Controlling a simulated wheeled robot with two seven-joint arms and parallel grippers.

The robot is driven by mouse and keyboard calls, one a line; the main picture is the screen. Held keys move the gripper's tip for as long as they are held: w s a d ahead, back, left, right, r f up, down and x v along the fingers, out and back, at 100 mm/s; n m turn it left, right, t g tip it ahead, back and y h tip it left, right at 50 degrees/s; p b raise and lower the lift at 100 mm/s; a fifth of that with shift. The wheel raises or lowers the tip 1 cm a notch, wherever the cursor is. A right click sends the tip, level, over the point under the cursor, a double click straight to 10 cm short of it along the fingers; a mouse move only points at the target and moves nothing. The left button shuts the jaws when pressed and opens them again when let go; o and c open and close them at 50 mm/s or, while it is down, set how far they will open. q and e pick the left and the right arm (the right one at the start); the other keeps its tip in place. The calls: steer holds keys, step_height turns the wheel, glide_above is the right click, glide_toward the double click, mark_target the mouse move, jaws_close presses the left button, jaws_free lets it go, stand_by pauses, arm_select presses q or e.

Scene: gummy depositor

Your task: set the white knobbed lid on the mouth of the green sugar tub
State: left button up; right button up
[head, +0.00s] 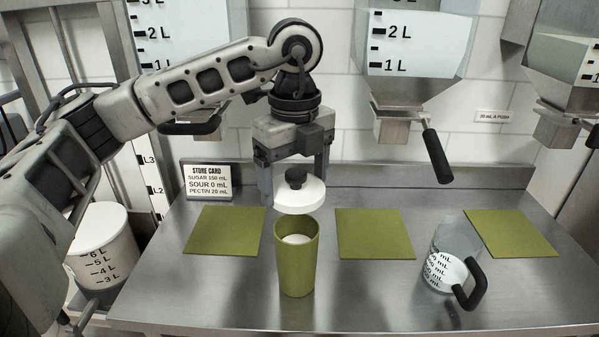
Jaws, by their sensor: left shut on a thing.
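The white lid (299,197) with a black knob hangs just above the green sugar tub (296,268). My left gripper (295,180) points down and is shut on the lid by its knob. The lid is apart from the tub, with a small gap below it, and looks roughly level. The tub stands upright on the steel counter, its mouth open, with white contents showing inside. My right gripper is out of view.
Green mats (375,233) lie left, right and far right on the counter (345,290). A clear measuring jug (448,262) with a black handle stands at right. A store card (207,181) stands behind. Hoppers (415,60) with black levers hang above. A white bucket (103,247) is at left.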

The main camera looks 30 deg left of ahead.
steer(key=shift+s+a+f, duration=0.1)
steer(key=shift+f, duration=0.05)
arm_select(q)
steer(key=shift+f+b, duration=0.9)
steer(key=shift+f, duration=0.05)
step_height(320, 180, down, 4)
steer(key=b, duration=0.3)
steer(key=shift+f, duration=0.2)
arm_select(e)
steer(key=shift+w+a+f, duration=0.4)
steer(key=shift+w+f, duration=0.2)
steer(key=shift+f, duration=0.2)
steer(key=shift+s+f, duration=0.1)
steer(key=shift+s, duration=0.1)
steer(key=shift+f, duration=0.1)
arm_select(q)
steer(key=shift+f+b, duration=0.45)
steer(key=shift+b, duration=0.15)
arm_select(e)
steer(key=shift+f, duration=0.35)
